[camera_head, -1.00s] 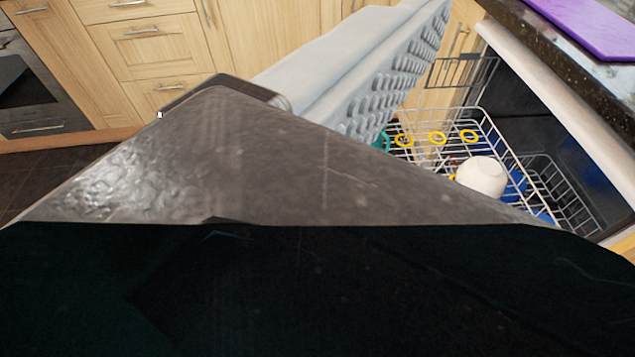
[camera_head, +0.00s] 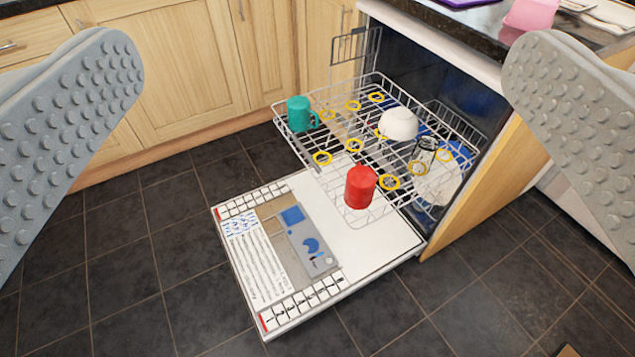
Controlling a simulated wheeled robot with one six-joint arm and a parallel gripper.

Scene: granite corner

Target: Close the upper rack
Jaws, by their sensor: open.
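The upper rack (camera_head: 300,146) is a white wire rack, pulled far out of the dishwasher over its lowered door. It holds a teal mug (camera_head: 299,112) at the front left corner, a red mug (camera_head: 360,187) at the near side, a white bowl (camera_head: 398,124), a clear glass (camera_head: 424,152) and several yellow rings. My gripper (camera_head: 325,150) is open and empty, with its two grey studded fingers at the left and right picture edges. The rack shows between the fingers, farther away, and neither finger appears to touch it.
The dishwasher door (camera_head: 330,283) lies open and flat below the rack. A lower rack (camera_head: 440,185) with dishes shows partly inside. Dark granite worktop (camera_head: 470,30) runs above, with a pink object (camera_head: 530,14). Wooden cabinets (camera_head: 190,60) stand behind. The tiled floor (camera_head: 130,240) in front is clear.

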